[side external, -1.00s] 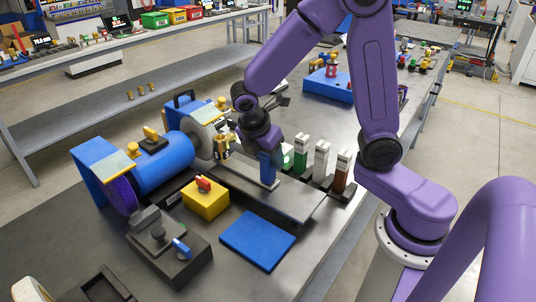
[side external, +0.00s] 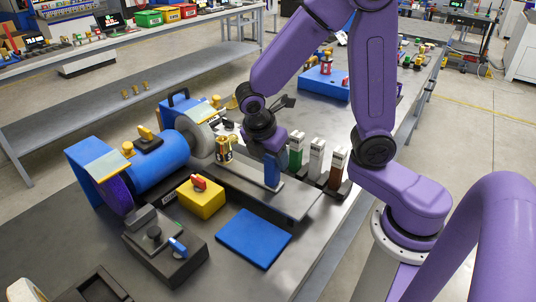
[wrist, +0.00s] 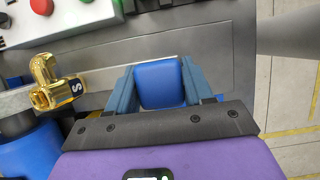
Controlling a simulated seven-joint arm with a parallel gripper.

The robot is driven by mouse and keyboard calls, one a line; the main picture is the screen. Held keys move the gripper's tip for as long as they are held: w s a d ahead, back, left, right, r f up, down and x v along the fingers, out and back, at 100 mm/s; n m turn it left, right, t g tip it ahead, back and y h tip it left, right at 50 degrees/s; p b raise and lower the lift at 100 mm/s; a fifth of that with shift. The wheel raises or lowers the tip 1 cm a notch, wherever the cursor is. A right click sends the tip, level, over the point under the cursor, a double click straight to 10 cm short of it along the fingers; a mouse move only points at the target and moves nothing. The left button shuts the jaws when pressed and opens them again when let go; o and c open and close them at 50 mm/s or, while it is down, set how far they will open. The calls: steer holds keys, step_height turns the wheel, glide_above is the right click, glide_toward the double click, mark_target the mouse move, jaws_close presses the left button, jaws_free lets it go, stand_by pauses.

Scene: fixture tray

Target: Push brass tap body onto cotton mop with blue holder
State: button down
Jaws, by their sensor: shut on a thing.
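My gripper (side external: 271,171) is shut on the blue holder (side external: 272,175), an upright block low over the grey bench plate. In the wrist view the holder (wrist: 160,84) sits between both fingers. The brass tap body (side external: 223,150), shiny gold with a dark label, stands left of the gripper, beside the pale cotton mop (side external: 199,139) on the blue grinder (side external: 158,157). It also shows in the wrist view (wrist: 48,82), left of the holder and apart from it. I cannot tell whether the tap body touches the mop. The mop is not clear in the wrist view.
A purple wheel (side external: 118,193) is on the grinder's other end. Right of the gripper stand upright coloured posts (side external: 317,158). In front are a yellow switch box (side external: 201,197), a dark control box (side external: 166,248) and a blue pad (side external: 253,238). The bench's front right is clear.

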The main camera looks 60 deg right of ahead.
steer(key=shift+s, duration=0.35)
steer(key=shift+s, duration=1.55)
steer(key=shift+c, duration=1.8)
jaws_free()
